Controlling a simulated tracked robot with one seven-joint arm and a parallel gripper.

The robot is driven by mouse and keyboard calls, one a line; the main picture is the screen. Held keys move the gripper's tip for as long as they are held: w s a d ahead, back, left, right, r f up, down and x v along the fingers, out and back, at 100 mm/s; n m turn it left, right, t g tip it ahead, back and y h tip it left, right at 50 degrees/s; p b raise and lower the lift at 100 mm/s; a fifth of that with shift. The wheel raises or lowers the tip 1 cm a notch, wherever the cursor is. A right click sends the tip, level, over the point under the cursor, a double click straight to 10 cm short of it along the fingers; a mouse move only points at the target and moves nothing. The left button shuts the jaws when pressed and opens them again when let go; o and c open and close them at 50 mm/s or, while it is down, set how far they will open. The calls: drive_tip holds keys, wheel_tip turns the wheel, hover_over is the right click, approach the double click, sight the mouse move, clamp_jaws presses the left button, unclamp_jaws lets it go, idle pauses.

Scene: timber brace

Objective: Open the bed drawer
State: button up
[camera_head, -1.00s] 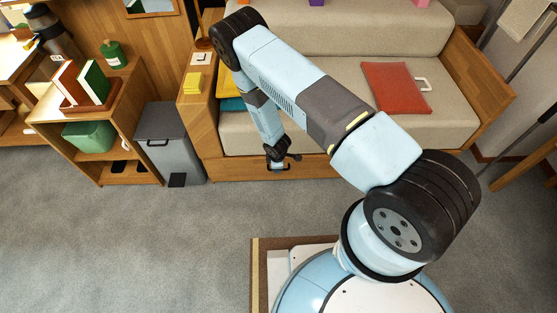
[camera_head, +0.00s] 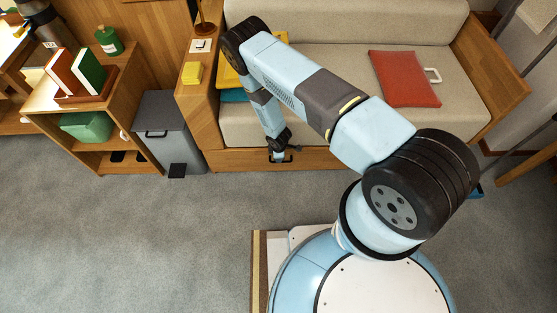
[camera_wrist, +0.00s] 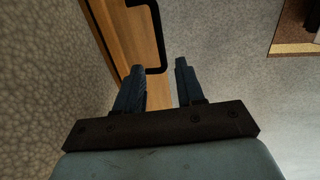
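The bed drawer (camera_head: 325,160) is the low wooden front under the beige sofa bed. It looks shut in the head view. Its dark handle (camera_head: 290,159) is partly hidden by my gripper (camera_head: 278,155). In the wrist view, the wooden drawer front (camera_wrist: 127,35) runs slantwise at the upper left, with the black bar handle (camera_wrist: 161,45) standing out from it. My gripper (camera_wrist: 158,75) shows two separated fingers with an empty gap. The handle lies at or just beyond the fingertips; I cannot tell whether they touch.
A grey pedal bin (camera_head: 168,125) and a wooden shelf unit (camera_head: 90,100) stand left of the bed. A red cushion (camera_head: 405,78) lies on the seat (camera_head: 340,125). Grey carpet (camera_head: 120,235) in front of the drawer is clear between bed and base.

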drive_tip(key=f, duration=0.4)
drive_tip(key=w+f, duration=0.1)
drive_tip(key=f, duration=0.1)
drive_tip(key=shift+f, duration=0.2)
drive_tip(key=shift+c, duration=0.4)
clamp_jaws()
